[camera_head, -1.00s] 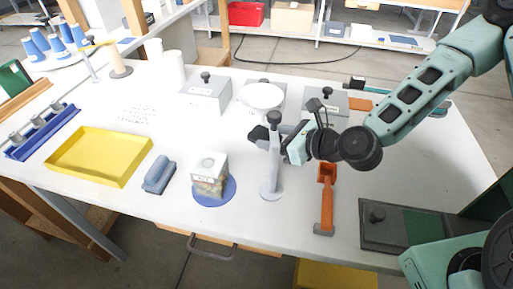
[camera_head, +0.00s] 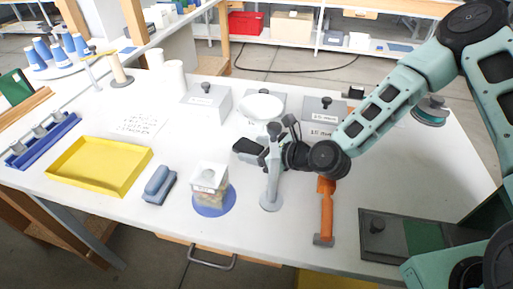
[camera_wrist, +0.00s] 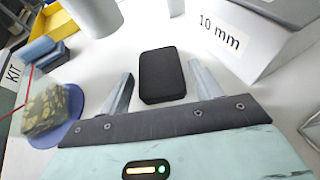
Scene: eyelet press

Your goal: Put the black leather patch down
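The black leather patch (camera_head: 248,146) lies flat on the white table in the head view, just left of my gripper. In the wrist view the patch (camera_wrist: 162,75) lies between and beyond the fingertips, with a gap on either side. My gripper (camera_wrist: 160,88) is open, with its two grey fingers spread. In the head view my gripper (camera_head: 277,152) is partly hidden behind a grey post (camera_head: 270,180) with a dark knob.
A box marked 10 mm (camera_wrist: 245,38) stands close right of the patch in the wrist view. A labelled container (camera_head: 209,180) on a blue disc, a blue-grey block (camera_head: 159,184) and a yellow tray (camera_head: 72,184) are left. An orange tool (camera_head: 326,215) lies in front.

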